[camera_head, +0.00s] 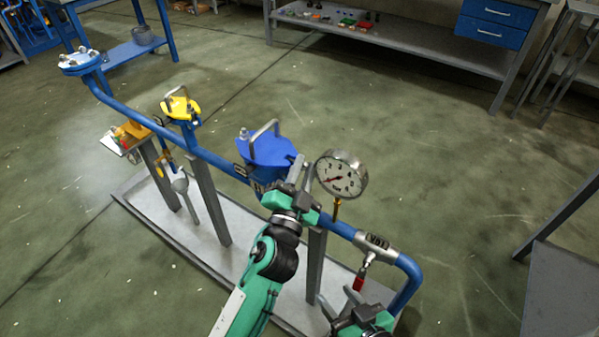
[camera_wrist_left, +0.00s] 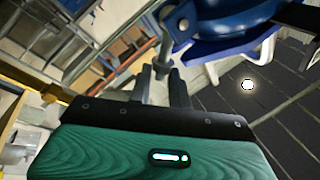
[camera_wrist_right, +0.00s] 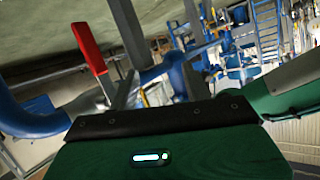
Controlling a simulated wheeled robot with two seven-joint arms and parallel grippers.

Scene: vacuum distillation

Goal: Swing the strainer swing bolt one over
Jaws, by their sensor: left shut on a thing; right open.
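The strainer (camera_head: 270,152) is a blue pot with a blue lid and a grey bail handle (camera_head: 263,130), on the blue pipe left of the gauge. In the left wrist view its blue body (camera_wrist_left: 225,22) fills the top right. My left gripper (camera_head: 299,174) is at the strainer's right side, its fingers (camera_wrist_left: 161,88) shut on a thin grey swing bolt (camera_wrist_left: 164,48). The bolt's lower end is hidden between the fingers. My right gripper (camera_head: 338,304) is open and empty, low beside the pipe's right end; its fingers (camera_wrist_right: 160,85) stand apart.
A round pressure gauge (camera_head: 341,174) stands close to the right of my left gripper. A valve tagged VB1 (camera_head: 373,243) has a red handle (camera_wrist_right: 88,48) near my right gripper. A yellow-topped fitting (camera_head: 181,107) is farther left on the pipe. The floor around the tray (camera_head: 150,215) is clear.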

